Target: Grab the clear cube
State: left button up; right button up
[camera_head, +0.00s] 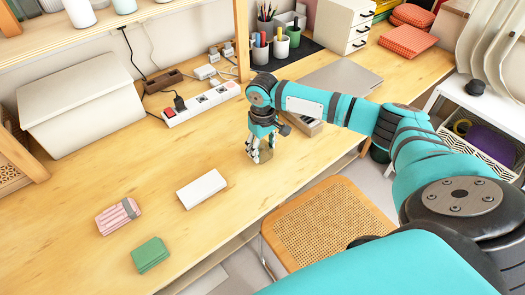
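My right gripper (261,150) points down over the wooden desk, with its fingertips low near the desk's front edge. A small see-through block (266,156), which looks like the clear cube, is at the fingertips and takes on the tan of the wood. The fingers partly cover it. I cannot tell whether they press on it or only stand around it. My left gripper is not in view.
On the desk (110,170) lie a white block (201,188), a pink striped bundle (118,216) and a green block (150,254). A power strip (202,103) and a grey lidded box (82,103) stand behind. A woven-seat stool (325,220) is in front.

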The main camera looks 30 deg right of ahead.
jog(key=c, duration=1)
jog(key=shift+r, duration=0.1)
